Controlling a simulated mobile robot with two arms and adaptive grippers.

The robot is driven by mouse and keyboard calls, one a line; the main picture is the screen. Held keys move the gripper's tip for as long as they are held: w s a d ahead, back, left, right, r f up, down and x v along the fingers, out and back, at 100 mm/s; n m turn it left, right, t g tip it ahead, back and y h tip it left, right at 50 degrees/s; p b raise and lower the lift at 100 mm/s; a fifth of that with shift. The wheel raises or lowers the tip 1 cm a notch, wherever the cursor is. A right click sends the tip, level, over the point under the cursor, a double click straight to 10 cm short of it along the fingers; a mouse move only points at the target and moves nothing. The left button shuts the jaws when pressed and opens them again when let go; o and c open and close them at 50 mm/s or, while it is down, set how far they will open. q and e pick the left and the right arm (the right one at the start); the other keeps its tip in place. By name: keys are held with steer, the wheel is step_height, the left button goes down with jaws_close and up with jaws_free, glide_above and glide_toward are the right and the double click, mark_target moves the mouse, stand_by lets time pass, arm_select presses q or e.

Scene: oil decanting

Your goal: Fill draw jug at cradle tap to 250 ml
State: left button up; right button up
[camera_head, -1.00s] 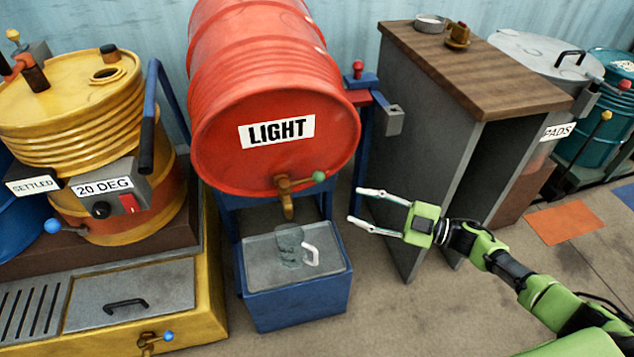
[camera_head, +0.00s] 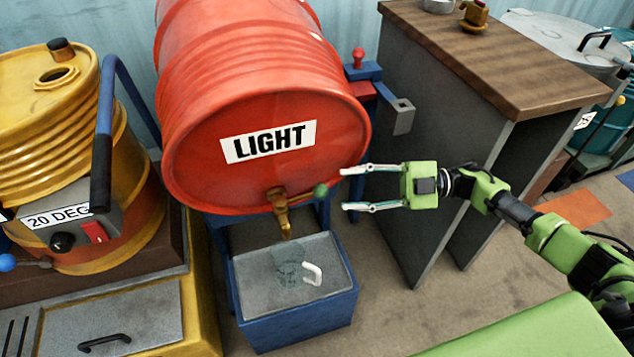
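The red drum labelled LIGHT (camera_head: 262,110) lies on its side in a blue cradle. Its brass tap (camera_head: 279,210) points down at the front, with a green knob (camera_head: 320,190) on its right. A clear jug (camera_head: 289,272) with a white handle (camera_head: 313,273) stands on the grey top of the blue box (camera_head: 295,315) below the tap. Its fill level is too faint to tell. My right gripper (camera_head: 343,189) is open and empty, its fingers pointing left, just right of the green knob; contact cannot be told. My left gripper is not in view.
A yellow drum station (camera_head: 60,160) with a blue lever (camera_head: 104,140) stands at the left. A grey cabinet with a wooden top (camera_head: 490,55) stands right of the drum, behind my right arm. The floor right of the blue box is clear.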

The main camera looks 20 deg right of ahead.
mark_target(320, 191)
steer(key=x, duration=0.7)
steer(key=shift+s+a, duration=0.1)
steer(key=shift+a, duration=0.05)
jaws_close()
